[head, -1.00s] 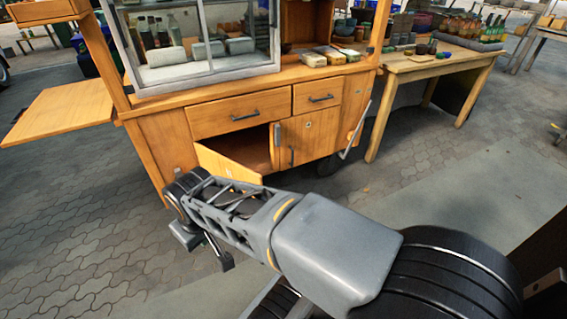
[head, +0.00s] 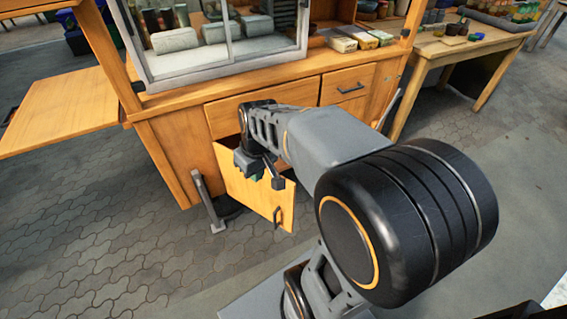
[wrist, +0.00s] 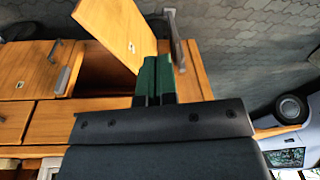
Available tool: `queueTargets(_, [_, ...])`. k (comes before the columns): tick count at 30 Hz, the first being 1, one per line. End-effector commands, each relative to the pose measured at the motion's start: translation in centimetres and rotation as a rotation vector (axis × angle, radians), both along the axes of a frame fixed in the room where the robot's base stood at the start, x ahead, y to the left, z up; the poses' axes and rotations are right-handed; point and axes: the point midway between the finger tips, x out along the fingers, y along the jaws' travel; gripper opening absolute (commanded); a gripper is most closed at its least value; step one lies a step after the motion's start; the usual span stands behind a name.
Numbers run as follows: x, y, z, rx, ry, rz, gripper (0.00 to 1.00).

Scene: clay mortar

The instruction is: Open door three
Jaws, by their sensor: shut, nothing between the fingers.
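The cart's lower left wooden door (head: 262,200) stands well open. Its outer face shows, with a dark handle (head: 277,217) low near its free edge. It also shows in the wrist view (wrist: 112,25) with a small plate, too small to read, beside the dark opening (wrist: 95,78). My gripper (head: 260,177) is in front of the door in the head view, close to its upper part; its green fingers (wrist: 154,78) are shut and empty. I cannot tell whether they touch the door. My arm hides much of the cart's lower front.
Drawers sit above, one with a dark handle (head: 350,87). Another closed door with a handle (wrist: 64,80) is beside the opening. A grey metal bar (head: 206,203) stands left of the open door. A wooden table (head: 450,50) stands right. Paving (head: 90,240) at front left is clear.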

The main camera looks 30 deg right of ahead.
Motion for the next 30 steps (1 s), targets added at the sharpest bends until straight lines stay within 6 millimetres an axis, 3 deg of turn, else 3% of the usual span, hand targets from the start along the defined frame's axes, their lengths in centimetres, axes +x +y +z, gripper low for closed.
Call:
queueTargets(3, [3.8, -4.6, 0.4, 0.09, 0.06, 0.057, 0.0])
queueTargets(7, [6.9, -10.3, -1.0, 0.208, 0.063, 0.138, 0.0])
queueTargets(15, [9.0, -20.3, -6.0, 0.402, -0.06, 0.283, 0.0])
queueTargets(22, [8.7, -24.5, -9.0, 0.467, -0.164, 0.349, 0.0])
queueTargets(26, [8.6, -25.0, -10.2, 0.478, -0.19, 0.363, 0.0])
queueTargets(30, [8.9, -24.2, -11.8, 0.481, -0.195, 0.369, 0.0])
